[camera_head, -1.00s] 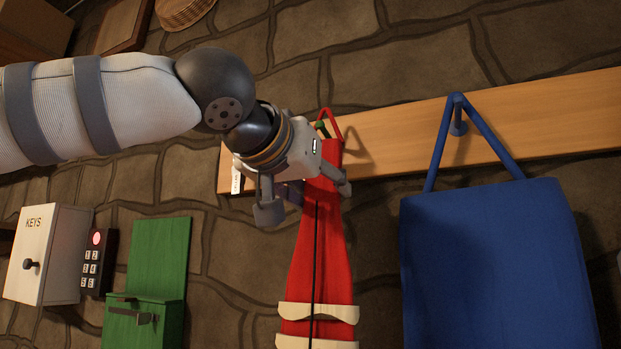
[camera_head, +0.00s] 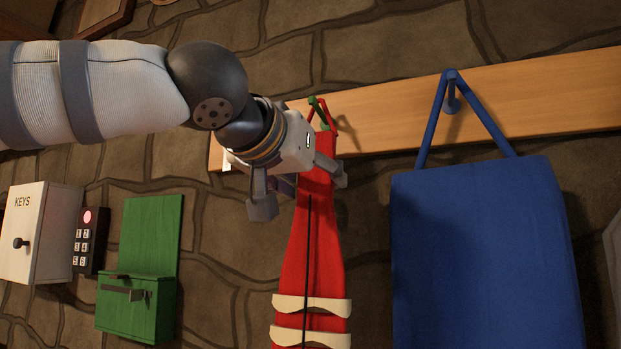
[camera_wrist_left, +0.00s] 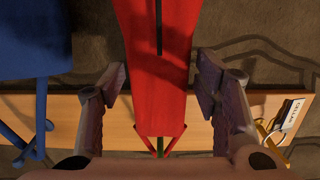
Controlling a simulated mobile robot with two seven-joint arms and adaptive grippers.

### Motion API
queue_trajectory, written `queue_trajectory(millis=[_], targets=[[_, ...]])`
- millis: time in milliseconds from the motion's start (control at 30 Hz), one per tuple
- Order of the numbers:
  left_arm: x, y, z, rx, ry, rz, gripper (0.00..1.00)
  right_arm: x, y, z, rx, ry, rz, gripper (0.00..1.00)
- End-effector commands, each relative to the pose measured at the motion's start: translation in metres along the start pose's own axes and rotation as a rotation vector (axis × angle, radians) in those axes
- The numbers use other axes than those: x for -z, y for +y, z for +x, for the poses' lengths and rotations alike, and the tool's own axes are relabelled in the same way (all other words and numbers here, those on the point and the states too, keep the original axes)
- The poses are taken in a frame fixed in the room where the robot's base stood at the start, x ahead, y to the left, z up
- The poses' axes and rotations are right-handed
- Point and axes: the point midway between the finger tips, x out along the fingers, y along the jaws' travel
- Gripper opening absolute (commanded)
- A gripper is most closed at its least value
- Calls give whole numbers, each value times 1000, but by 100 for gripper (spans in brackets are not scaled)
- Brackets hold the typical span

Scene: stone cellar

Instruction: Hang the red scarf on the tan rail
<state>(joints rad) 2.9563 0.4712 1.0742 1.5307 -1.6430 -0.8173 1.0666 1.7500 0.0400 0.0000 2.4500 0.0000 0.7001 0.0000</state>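The red scarf (camera_head: 312,240) has cream bands low down and a red strap loop at its top. It hangs down in front of the stone wall, and its loop meets a green peg (camera_head: 315,104) on the tan rail (camera_head: 380,130). The loop appears to rest over the peg. My left gripper (camera_head: 302,190) is at the scarf's upper end. In the left wrist view its fingers stand apart on both sides of the scarf (camera_wrist_left: 158,75), with gaps, so it is open. My right gripper is not in view.
A blue bag (camera_head: 480,250) hangs by its strap from a blue peg right of the scarf. A white key box (camera_head: 38,232), a dark keypad (camera_head: 88,240) and a green box (camera_head: 137,300) are at left. A white tag (camera_wrist_left: 291,115) hangs near the rail's end.

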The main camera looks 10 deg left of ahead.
Motion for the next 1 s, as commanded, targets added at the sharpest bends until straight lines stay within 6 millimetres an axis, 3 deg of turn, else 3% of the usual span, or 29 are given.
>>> queue_trajectory(millis=[367,467,800,1000], targets=[[0,0,-2,-1,-1,-1,73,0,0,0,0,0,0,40],[0,0,-18,-3,0,-2,73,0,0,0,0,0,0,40],[0,0,-103,-1,1,0,73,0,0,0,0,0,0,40],[0,0,-120,1,0,0,73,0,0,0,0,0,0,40]])
